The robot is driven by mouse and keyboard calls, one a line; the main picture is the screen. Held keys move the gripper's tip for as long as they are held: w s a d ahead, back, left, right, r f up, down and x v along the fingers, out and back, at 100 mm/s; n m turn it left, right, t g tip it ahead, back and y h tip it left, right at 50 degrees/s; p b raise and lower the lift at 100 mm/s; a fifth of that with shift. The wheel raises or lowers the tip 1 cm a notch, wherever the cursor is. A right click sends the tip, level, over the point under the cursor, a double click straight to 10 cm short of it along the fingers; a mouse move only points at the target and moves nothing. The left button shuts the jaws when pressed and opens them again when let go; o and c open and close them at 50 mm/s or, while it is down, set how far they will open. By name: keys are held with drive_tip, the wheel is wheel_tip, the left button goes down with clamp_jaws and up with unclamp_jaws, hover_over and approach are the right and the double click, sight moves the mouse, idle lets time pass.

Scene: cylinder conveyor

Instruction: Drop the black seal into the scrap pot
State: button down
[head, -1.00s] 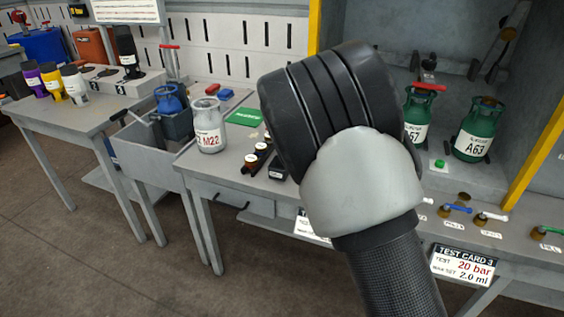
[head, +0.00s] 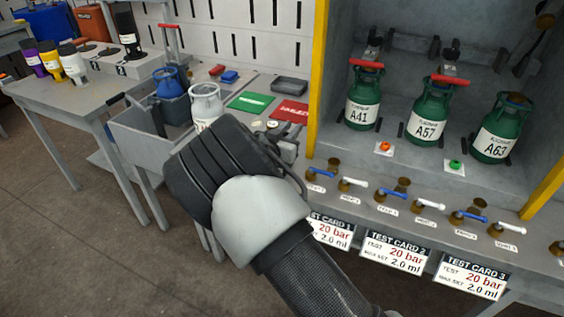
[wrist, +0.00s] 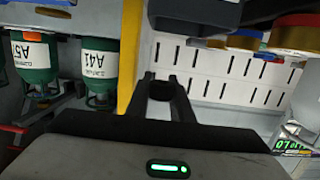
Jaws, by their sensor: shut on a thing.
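My gripper (wrist: 162,80) shows in the wrist view with its fingertips closed around a small black ring, which looks like the black seal (wrist: 162,91). In the head view my gripper (head: 287,147) is over the bench beside the yellow post, partly hidden by my own wrist; the seal cannot be made out there. I cannot pick out the scrap pot for sure; part of the bench is hidden behind my arm.
Green cylinders A41 (head: 362,103), A57 (head: 427,115) and A63 (head: 494,135) stand in the bay right of the yellow post (head: 318,80). Several valve handles line its front. A green mat (head: 250,102), red mat (head: 290,109) and grey tray (head: 290,86) lie on the bench left.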

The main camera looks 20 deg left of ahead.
drive_tip(key=shift+f+b, duration=1.6)
drive_tip(key=shift+f, duration=1.1)
drive_tip(key=c, duration=1.5)
unclamp_jaws()
drive_tip(key=s+r+p, duration=0.1)
drive_tip(key=s, duration=0.4)
drive_tip(key=s+a+p, duration=0.1)
drive_tip(key=s, duration=0.5)
drive_tip(key=s+r+p, duration=0.1)
drive_tip(key=s, duration=0.5)
drive_tip(key=shift+s+a+r, duration=0.1)
drive_tip(key=shift+a+r, duration=0.15)
drive_tip(key=shift+r, duration=0.05)
